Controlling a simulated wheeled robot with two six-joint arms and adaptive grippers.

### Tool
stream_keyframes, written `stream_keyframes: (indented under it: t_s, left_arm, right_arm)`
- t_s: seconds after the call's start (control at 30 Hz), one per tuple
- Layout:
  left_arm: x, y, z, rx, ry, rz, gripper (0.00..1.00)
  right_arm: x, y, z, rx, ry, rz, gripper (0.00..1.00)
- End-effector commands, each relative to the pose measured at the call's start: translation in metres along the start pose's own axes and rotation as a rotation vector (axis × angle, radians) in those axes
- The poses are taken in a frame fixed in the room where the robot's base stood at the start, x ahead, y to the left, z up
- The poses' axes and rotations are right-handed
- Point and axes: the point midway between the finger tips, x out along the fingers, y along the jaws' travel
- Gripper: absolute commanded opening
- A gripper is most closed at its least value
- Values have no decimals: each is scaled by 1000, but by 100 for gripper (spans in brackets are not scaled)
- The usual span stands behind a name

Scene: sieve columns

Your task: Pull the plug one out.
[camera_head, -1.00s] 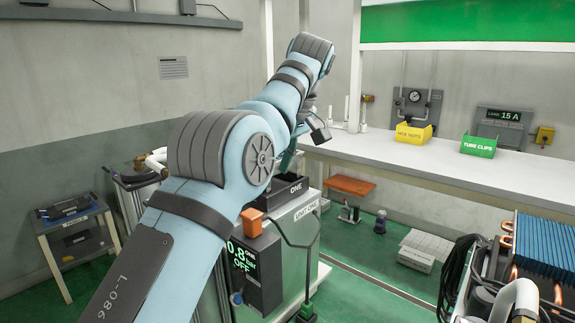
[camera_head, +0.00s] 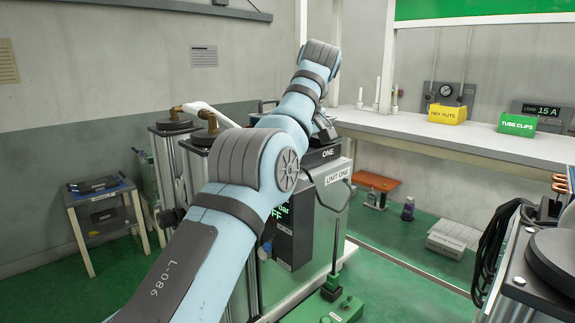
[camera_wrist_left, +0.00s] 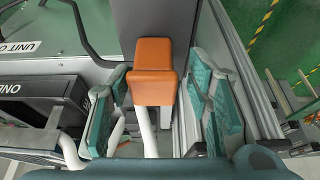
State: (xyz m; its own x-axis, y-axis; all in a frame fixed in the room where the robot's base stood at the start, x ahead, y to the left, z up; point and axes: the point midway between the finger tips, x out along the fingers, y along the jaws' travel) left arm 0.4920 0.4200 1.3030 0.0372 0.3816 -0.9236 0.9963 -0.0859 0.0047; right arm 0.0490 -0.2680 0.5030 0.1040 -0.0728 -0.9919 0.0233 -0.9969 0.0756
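The orange block (camera_wrist_left: 153,72), which looks like plug one, shows in the left wrist view between the two teal fingers of my left gripper (camera_wrist_left: 158,85). A gap shows on each side of it, so the fingers are open and not closed on it. I cannot tell how deep it sits between them. In the head view my left arm hides this block and the fingertips. The unit (camera_head: 331,178) labelled UNIT ONE stands behind my arm, with a dark box marked ONE (camera_head: 322,156) on top. My right gripper is not in view.
Dark-topped columns (camera_head: 174,125) stand left of my arm. A white bench (camera_head: 450,135) carries a yellow bin (camera_head: 446,114) and a green bin (camera_head: 517,124). Black cables hang at right.

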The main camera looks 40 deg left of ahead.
Motion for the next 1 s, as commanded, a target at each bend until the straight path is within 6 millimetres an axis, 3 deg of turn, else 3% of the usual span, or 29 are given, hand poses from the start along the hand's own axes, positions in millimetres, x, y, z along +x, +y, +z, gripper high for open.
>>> stream_keyframes:
  t_s: [0.03,0.23,0.27,0.43,0.47,1.0]
  left_arm:
    - [0,0,0,1,0,0,33]
    - [0,0,0,0,-1,-1,3]
    - [0,0,0,1,-1,-1,29]
    - [1,0,0,1,-1,-2,2]
    - [1,0,0,1,-1,-2,0]
    - [-8,0,-4,0,0,0,0]
  right_arm:
    - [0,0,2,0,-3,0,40]
    - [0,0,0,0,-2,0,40]
    - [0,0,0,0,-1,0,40]
    - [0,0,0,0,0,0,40]
    - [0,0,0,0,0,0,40]
    - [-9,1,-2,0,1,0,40]
